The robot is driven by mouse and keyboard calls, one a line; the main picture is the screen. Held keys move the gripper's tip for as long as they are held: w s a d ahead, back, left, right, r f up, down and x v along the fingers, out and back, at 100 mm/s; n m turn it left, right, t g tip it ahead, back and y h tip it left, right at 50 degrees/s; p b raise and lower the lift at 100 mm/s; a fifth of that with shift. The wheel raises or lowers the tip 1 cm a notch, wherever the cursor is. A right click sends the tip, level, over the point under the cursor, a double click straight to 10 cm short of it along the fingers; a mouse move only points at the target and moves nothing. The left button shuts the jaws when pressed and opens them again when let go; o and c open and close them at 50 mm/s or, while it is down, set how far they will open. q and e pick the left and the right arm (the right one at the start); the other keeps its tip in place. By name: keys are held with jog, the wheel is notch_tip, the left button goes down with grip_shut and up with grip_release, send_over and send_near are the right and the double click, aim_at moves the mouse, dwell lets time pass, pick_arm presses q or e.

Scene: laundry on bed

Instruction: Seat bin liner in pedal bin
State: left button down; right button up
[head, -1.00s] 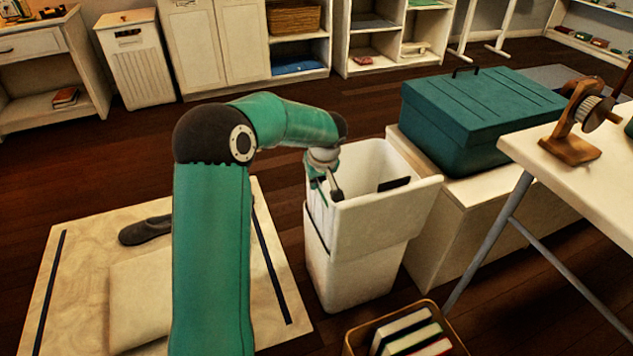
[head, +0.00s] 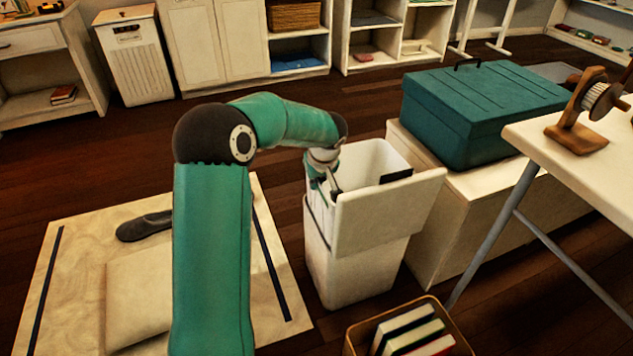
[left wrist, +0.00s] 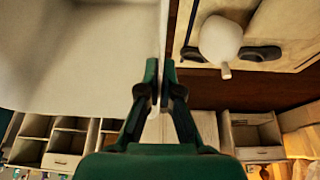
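The white pedal bin (head: 345,270) stands on the floor in the middle of the head view. A wide white panel at its near side (head: 390,215) hides part of the opening; it looks like a raised lid. White inner walls (head: 375,160) and a dark bar (head: 396,176) show inside; I cannot clearly tell liner from bin there. My left gripper (head: 326,186) is at the left rim. In the left wrist view, its fingers (left wrist: 160,85) are close together around a thin white edge, with a pale wall (left wrist: 80,55) to the left. My right gripper is not in view.
A teal lidded box (head: 485,110) sits on a pale bench right of the bin. A white table (head: 590,185) is at the right edge. A book crate (head: 350,340) stands in front of the bin. A pale mat (head: 70,270) lies at left.

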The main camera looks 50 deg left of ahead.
pick_arm(q)
jog(key=shift+f+b, duration=2.4)
jog(key=shift+f, duration=0.35)
jog(key=shift+r, duration=0.15)
jog(key=shift+r+p, duration=1.9)
jog(key=shift+r, duration=0.95)
notch_tip(320, 180, up, 14)
jog(key=p, duration=0.9)
jog(key=shift+p, duration=0.4)
